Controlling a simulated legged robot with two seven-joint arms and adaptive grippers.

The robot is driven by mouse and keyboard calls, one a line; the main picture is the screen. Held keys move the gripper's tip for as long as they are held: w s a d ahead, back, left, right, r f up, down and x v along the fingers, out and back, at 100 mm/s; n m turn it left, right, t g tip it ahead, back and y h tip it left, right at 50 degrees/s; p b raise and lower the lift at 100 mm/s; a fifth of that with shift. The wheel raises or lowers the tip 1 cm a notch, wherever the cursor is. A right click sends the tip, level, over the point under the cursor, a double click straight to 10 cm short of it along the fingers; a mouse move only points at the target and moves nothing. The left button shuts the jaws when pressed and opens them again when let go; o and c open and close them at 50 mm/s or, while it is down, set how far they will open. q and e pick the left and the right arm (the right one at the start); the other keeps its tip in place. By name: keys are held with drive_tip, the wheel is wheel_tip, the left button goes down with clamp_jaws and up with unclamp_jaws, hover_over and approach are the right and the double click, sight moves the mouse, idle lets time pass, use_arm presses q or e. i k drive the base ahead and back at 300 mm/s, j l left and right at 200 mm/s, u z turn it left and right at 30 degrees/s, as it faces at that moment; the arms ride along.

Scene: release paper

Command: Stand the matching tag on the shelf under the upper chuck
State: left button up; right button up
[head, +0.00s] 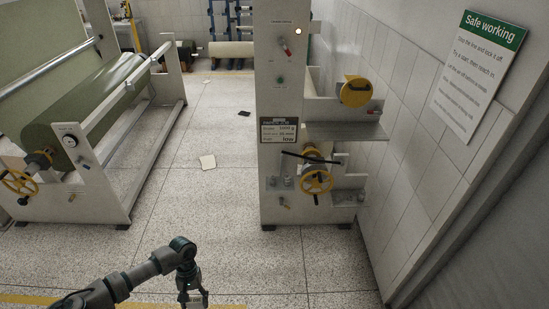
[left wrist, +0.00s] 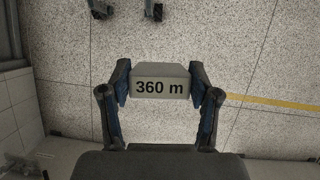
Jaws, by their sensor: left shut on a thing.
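My left gripper (head: 192,299) is low in the head view, at the bottom edge, well in front of the machine post. In the left wrist view the left gripper (left wrist: 160,84) is shut on a pale grey tag (left wrist: 161,72) with the black text "360 m" facing the camera. In the head view I cannot make the tag out. The yellow upper chuck (head: 355,91) is on the right side of the post. The bare grey shelf (head: 345,131) sticks out under it. My right gripper is not in view.
The white post (head: 281,95) carries a small printed plate (head: 279,131). A lower chuck with a yellow handwheel (head: 316,181) sits above a lower shelf (head: 348,198). A green roll stand (head: 90,110) is at left, a tiled wall at right. The floor between is largely clear.

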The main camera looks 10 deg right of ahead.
sight(341, 135)
drive_tip(key=i+j+z, duration=0.1)
drive_tip(key=i+z, duration=0.3)
drive_tip(key=i+j+z, duration=0.65)
drive_tip(key=i+z, duration=0.15)
drive_tip(key=i+j+z, duration=0.4)
drive_tip(key=k+j, duration=0.05)
drive_tip(key=j, duration=0.05)
